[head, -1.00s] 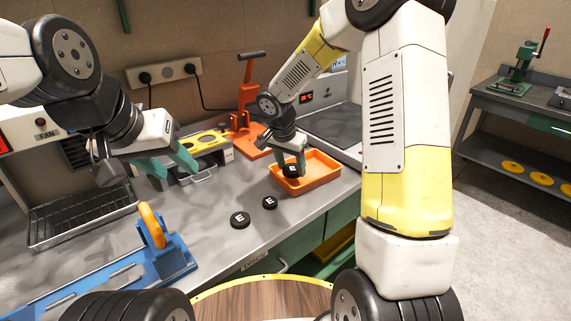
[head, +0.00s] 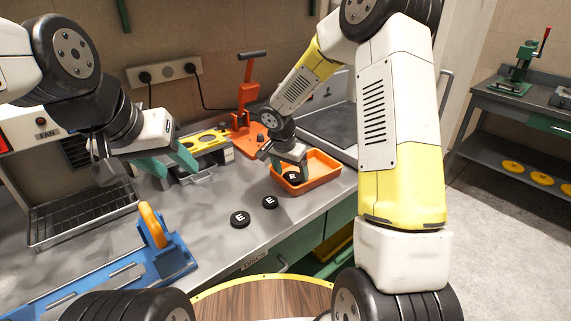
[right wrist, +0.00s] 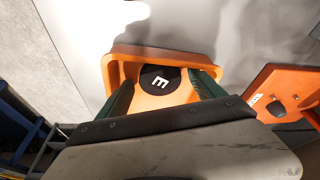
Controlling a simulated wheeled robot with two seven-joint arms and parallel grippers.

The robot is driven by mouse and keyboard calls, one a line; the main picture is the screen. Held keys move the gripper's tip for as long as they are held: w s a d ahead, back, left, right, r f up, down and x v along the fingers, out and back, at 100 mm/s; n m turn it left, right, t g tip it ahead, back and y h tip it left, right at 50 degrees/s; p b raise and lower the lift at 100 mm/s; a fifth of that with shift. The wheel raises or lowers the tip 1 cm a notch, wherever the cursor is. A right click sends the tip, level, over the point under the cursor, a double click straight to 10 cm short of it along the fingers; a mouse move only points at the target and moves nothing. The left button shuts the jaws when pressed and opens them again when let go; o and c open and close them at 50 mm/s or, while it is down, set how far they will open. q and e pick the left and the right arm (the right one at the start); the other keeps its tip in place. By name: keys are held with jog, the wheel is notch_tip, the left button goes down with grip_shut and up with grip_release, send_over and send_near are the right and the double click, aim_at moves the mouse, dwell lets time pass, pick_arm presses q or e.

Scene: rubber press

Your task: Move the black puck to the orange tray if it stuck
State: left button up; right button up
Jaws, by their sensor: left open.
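A black puck marked "E" (head: 293,177) lies in the orange tray (head: 318,183) at the bench's front right. The same puck (right wrist: 161,79) shows in the right wrist view inside the tray (right wrist: 122,68). My right gripper (head: 289,170) is low over the tray. Its green fingers stand either side of the puck with a gap, so it is open. Two more black "E" pucks lie on the bench left of the tray, one nearer (head: 240,219) and one farther (head: 270,202). My left gripper (head: 170,168) is open and empty above the bench.
An orange lever press (head: 247,120) stands behind the tray. A yellow-topped fixture (head: 205,142) is behind my left gripper. Bare bench lies around the loose pucks.

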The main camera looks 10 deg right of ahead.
jog(key=shift+r, duration=0.1)
jog(key=v, duration=1.2)
jog(key=s+d+r+n+t+y, duration=0.1)
jog(key=s+r, duration=0.3)
jog(key=s, duration=0.4)
jog(key=s+d+r+n+t+y, duration=0.1)
jog(key=s+d+r+n+y, duration=0.1)
jog(key=s, duration=0.6)
jog(key=s+d+r+n+t+y, duration=0.1)
jog(key=s+d+r+n, duration=0.2)
jog(key=s+r+n, duration=0.2)
jog(key=s, duration=0.3)
jog(key=shift+s+d+r+t, duration=0.2)
jog(key=shift+s+r+t, duration=0.1)
jog(key=shift+r, duration=0.1)
